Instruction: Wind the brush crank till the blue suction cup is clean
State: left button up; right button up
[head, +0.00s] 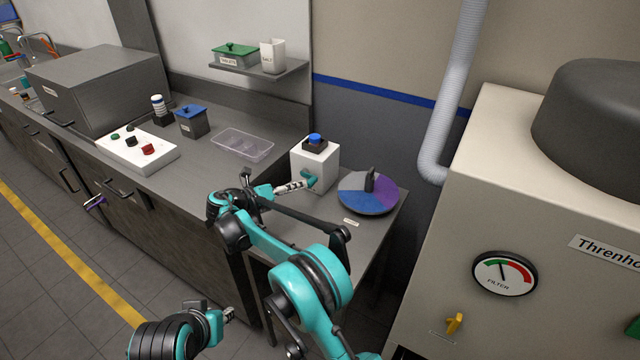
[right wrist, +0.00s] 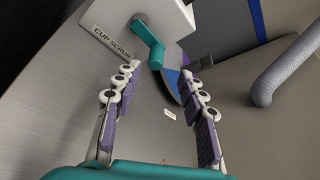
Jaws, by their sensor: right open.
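The white brush box (head: 316,165) stands on the low side table; its side reads "CUP SCRUB" in the right wrist view (right wrist: 170,18). A blue dome-shaped piece (head: 316,138), seemingly the suction cup, sits on a dark block on top; its cleanness is too small to judge. The teal crank (head: 309,179) sticks out of the box's side and shows in the right wrist view (right wrist: 150,43). My right gripper (right wrist: 160,76) is open, with the crank's end at the mouth between its fingertips, not clasped. My left gripper (head: 229,314) is low at the front, its fingers unclear.
A colour-sectored disc (head: 352,204) with a dark knob stands right of the box. A clear tray (head: 243,145), a blue-lidded box (head: 191,121) and a white button panel (head: 138,153) are on the counter. A large beige machine (head: 480,215) and a grey hose (head: 453,95) bound the right side.

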aim_at(310, 183)
jog(key=shift+n, duration=0.3)
jog(key=b+x, duration=0.1)
jog(key=x, duration=0.2)
jog(key=b+x, duration=0.1)
jog(key=x, duration=0.2)
jog(key=shift+w+f, duration=0.3)
jog(key=shift+f, duration=0.15)
jog(key=shift+w+d+b, duration=0.3)
jog(key=shift+d, duration=0.1)
jog(key=shift+c, duration=0.4)
grip_shut()
